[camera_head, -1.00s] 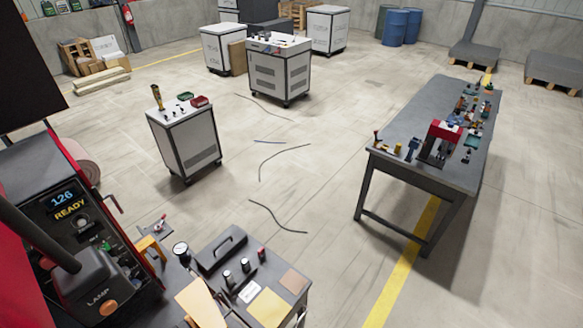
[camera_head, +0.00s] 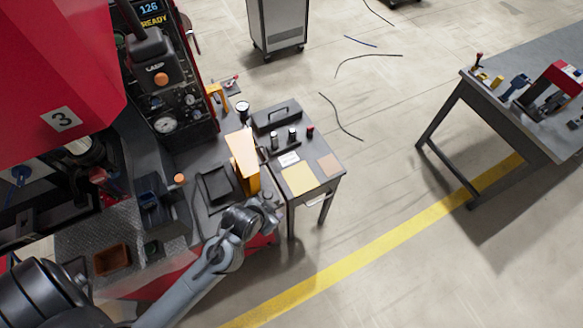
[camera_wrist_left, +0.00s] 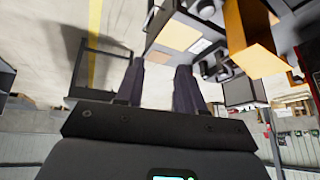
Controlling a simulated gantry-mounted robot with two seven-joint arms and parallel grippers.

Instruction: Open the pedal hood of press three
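Press three (camera_head: 62,119) is the red machine on the left, marked with a 3. An upright orange-yellow folded piece (camera_head: 243,162) stands beside its dark base; it looks like a hood, but I cannot tell whether it is the pedal hood. A dark boxy part (camera_head: 216,186) sits just left of it. My left gripper (camera_head: 271,207) is just below and right of the orange piece in the head view. In the left wrist view the fingers (camera_wrist_left: 158,78) are apart and empty, and the orange piece (camera_wrist_left: 252,42) lies to their upper right. My right gripper is out of view.
A small grey side table (camera_head: 325,183) with a black case, knobs and cards stands right of the press. The press panel (camera_head: 180,118) has gauges and a lamp unit. A workbench (camera_head: 545,75) is at the far right. Open floor with a yellow line lies between.

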